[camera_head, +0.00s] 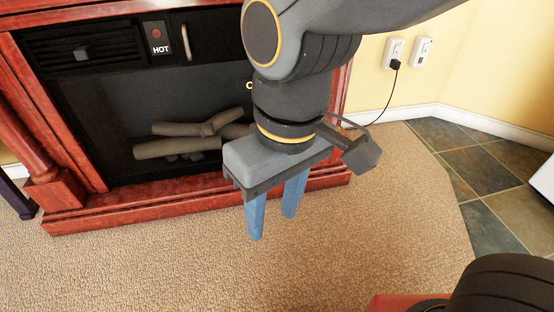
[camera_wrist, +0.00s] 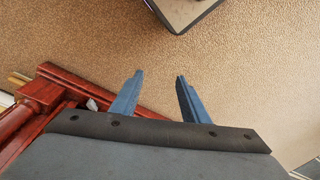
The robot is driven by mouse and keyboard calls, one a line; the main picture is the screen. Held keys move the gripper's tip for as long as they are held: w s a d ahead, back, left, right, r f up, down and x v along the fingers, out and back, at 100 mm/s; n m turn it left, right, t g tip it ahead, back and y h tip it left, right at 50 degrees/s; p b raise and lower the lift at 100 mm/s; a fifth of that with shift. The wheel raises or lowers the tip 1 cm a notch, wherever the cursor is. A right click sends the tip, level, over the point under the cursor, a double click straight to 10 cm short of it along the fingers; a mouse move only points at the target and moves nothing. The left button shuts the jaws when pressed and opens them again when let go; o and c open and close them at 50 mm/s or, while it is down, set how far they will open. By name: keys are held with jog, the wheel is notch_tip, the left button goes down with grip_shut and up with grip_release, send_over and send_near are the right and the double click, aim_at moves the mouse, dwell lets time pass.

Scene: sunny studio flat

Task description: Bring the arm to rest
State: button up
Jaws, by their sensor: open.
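My gripper (camera_head: 273,222) hangs from my arm in the middle of the head view, its two blue fingers pointing down. The fingers are apart, with nothing between them. It is in front of the fireplace, above the beige carpet (camera_head: 300,270). In the wrist view my gripper (camera_wrist: 158,88) also shows its blue fingers spread and empty, with carpet (camera_wrist: 235,65) beyond them.
The fireplace (camera_head: 110,215) with a red wood frame stands close behind my gripper. A plug and cord hang from a wall outlet (camera_head: 394,52). Dark tiles (camera_head: 485,170) lie at right. A dark-edged object (camera_wrist: 185,10) shows at the top of the wrist view. Open carpet lies in front.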

jog(key=shift+r, duration=0.1)
dwell(0.3)
jog(key=d+r+m+p, duration=0.2)
jog(key=d+r+p, duration=0.5)
jog(key=r+p, duration=0.4)
jog(key=d+r+m+p, duration=0.3)
jog(key=d+r+p, duration=0.4)
jog(key=r+p, duration=0.5)
jog(key=d+r+m+h+p, duration=0.1)
jog(key=d+r+m+p, duration=0.2)
jog(key=p, duration=1.7)
jog(key=d+r, duration=0.4)
jog(key=r, duration=0.4)
jog(key=shift+r, duration=0.3)
jog(key=shift+d, duration=0.1)
